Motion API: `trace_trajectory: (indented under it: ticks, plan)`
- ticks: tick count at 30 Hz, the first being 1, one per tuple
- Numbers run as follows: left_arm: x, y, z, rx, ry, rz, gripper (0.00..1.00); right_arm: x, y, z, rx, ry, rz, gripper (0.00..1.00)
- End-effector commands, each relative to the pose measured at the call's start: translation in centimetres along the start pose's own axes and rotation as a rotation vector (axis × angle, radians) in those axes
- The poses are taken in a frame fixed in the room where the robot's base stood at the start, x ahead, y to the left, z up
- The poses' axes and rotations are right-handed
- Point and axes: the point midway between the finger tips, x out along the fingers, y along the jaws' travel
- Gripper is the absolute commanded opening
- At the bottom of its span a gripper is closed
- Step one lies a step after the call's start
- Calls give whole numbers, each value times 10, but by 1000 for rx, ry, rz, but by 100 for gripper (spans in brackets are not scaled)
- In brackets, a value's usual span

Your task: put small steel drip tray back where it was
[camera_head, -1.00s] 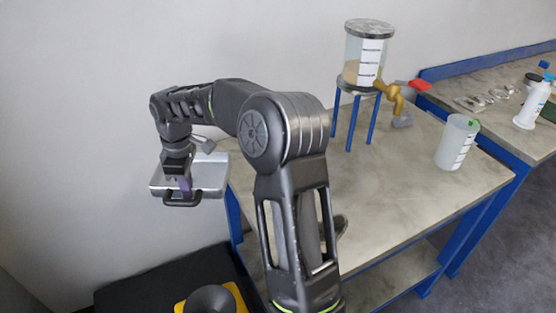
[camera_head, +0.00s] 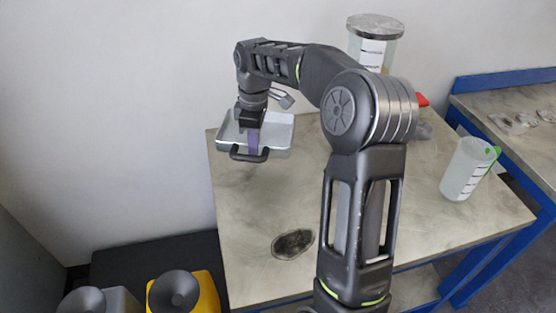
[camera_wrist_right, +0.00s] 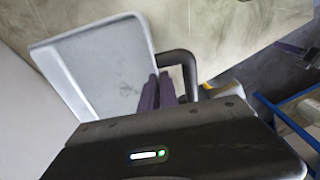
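The small steel drip tray (camera_head: 279,131) is a shallow grey tray with a dark handle. My right gripper (camera_head: 254,148) is shut on its handle and holds it over the far left part of the bench, by the wall. In the right wrist view the tray (camera_wrist_right: 100,70) lies beyond the purple fingers (camera_wrist_right: 157,92), with the black handle at their right. I cannot tell whether the tray touches the bench. My left gripper is not in view.
A glass vessel (camera_head: 375,40) stands at the back, partly behind my arm. A white jug (camera_head: 467,168) stands on the right. A yellow container (camera_head: 205,295) is at the lower left.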

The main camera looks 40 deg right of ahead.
Motion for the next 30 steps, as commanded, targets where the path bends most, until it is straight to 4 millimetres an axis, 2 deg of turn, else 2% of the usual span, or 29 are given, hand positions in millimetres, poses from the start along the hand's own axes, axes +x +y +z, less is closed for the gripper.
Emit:
trace_trajectory:
  ticks: [13,17,24,30]
  plan:
    - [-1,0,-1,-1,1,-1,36,2,0,0,0,1,1,0]
    - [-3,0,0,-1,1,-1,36,17,0,1,1,-1,-2,0]
    - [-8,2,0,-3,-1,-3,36,56,0,3,1,0,-1,0]
    - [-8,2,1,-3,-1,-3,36,62,0,3,1,1,1,0]
